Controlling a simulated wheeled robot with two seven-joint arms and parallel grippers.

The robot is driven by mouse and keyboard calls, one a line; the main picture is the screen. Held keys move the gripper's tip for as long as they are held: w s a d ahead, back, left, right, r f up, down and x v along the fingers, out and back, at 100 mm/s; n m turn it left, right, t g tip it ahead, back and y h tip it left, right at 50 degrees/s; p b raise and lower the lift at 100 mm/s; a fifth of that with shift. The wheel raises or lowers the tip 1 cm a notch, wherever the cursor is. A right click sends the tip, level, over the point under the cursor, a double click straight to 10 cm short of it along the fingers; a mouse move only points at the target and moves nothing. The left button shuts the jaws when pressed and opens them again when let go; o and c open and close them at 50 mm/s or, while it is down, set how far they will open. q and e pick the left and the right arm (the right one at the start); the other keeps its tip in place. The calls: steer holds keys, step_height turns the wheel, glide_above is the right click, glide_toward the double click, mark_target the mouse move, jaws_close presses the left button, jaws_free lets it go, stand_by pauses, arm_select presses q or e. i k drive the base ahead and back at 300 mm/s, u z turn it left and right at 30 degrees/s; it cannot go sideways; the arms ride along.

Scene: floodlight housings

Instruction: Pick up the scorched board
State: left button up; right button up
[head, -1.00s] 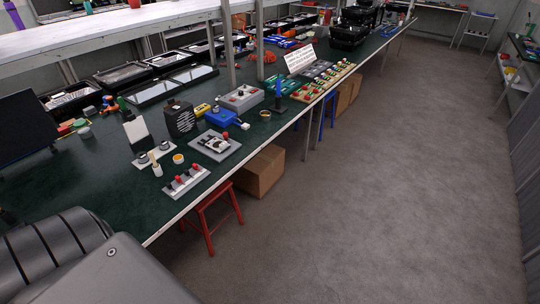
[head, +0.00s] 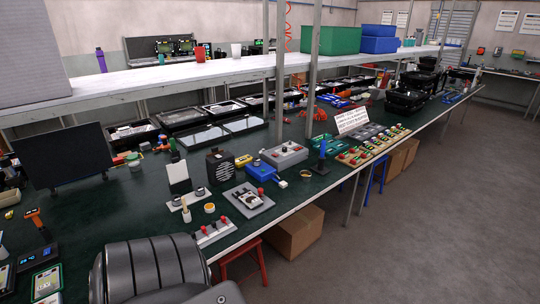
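I cannot make out which item is the scorched board. A row of small boards with red and green parts (head: 372,146) lies along the bench's front edge, right of centre, too small to show any scorching. A small board with a green edge (head: 46,281) lies at the lower left, cut by nothing but close to the picture's bottom edge. Neither gripper is in view. Only a dark rounded part of my own body shows at the bottom.
The long dark green bench (head: 105,225) runs away to the right. A white sign (head: 351,120) stands on it. Black housings (head: 130,134) line its back. Metal posts and a white shelf (head: 190,76) rise above. A cardboard box (head: 294,233) and a red stool (head: 240,260) are below. Floor at right is clear.

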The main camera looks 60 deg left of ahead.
mark_target(249, 198)
steer(key=u, duration=0.05)
steer(key=i, duration=2.1)
steer(key=u, duration=0.8)
steer(key=i, duration=1)
steer(key=u, duration=1.7)
steer(key=i, duration=0.7)
steer(key=u, duration=0.65)
